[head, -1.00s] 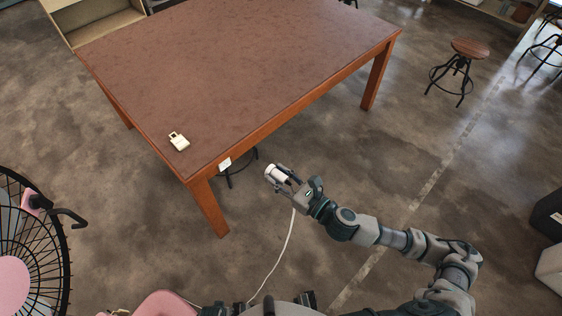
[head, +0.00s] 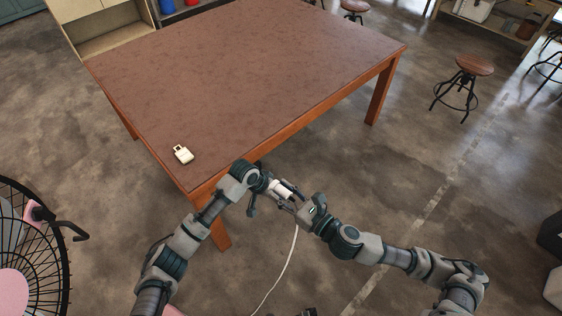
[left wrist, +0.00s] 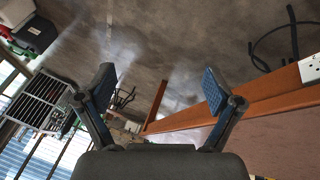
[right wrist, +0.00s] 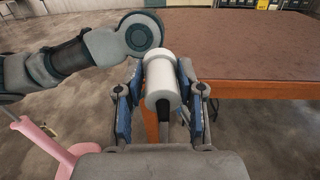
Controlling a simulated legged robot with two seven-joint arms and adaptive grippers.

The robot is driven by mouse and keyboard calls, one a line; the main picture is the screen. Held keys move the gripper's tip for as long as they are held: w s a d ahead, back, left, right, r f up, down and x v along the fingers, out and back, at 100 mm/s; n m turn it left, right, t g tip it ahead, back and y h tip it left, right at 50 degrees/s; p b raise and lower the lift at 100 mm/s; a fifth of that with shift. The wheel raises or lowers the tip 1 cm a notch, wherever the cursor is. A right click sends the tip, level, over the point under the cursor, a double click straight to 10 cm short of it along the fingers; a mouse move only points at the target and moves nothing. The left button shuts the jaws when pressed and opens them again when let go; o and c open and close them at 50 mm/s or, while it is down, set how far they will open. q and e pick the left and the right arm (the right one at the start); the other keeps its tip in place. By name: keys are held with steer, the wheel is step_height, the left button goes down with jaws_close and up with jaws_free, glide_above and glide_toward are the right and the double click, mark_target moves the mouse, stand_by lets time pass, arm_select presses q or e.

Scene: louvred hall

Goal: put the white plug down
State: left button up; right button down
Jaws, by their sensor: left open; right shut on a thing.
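The white plug (head: 283,189) is held in my right gripper (head: 290,199), beside the table's near corner, and its pale cord (head: 285,265) hangs down. In the right wrist view the plug (right wrist: 160,78) sits between the blue-padded fingers of my right gripper (right wrist: 162,90), which is shut on it. My left gripper is close to the plug in the head view, where its fingers are hard to make out. In the left wrist view my left gripper (left wrist: 158,88) is open, with nothing between its fingers. A white socket plate (left wrist: 311,68) is on the table's edge.
The brown-topped table (head: 240,85) is mostly clear, with a small white padlock-shaped object (head: 183,154) near its left corner. A black fan (head: 30,250) stands at lower left. A stool (head: 470,68) stands at right.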

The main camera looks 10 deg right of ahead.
arm_select(q)
step_height(320, 180, up, 16)
steer(key=s+d+f+m+y, duration=0.1)
steer(key=d+m, duration=0.1)
step_height(320, 180, up, 16)
steer(key=m+g+y, duration=0.1)
steer(key=y, duration=0.3)
glide_above(281, 190)
arm_select(e)
steer(key=shift+s, duration=0.1)
arm_select(q)
step_height(281, 190, down, 12)
steer(key=shift+a+f, duration=0.1)
steer(key=shift+c, duration=0.3)
steer(key=c, duration=1.2)
arm_select(e)
steer(key=c, duration=0.7)
jaws_free()
steer(key=shift+o, duration=0.3)
